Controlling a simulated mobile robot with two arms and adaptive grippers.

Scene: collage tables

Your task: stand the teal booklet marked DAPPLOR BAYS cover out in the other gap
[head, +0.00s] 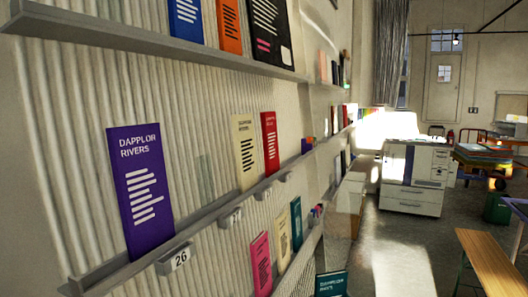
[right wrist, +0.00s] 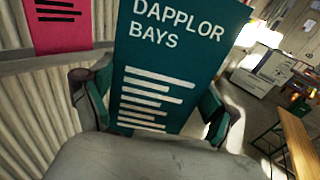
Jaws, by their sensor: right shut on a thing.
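The teal booklet marked DAPPLOR BAYS (right wrist: 165,60) is between the fingers of my right gripper (right wrist: 152,112), which is shut on it. Its printed cover faces the wrist camera, and it looks tilted there. In the head view the top of a teal booklet (head: 331,284) shows at the bottom edge; its small print is hard to read. The middle ledge (head: 215,215) has a wide bare stretch between the purple DAPPLOR RIVERS booklet (head: 141,190) and a cream booklet (head: 244,152). My left gripper is not in view.
A red booklet (head: 270,142) stands beside the cream one. Pink (head: 261,263), cream (head: 282,240) and teal (head: 296,223) booklets stand on the lower ledge. A number plate 26 (head: 180,260) is below the purple booklet. An upper ledge (head: 150,40) overhangs. Open floor (head: 400,255) lies right.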

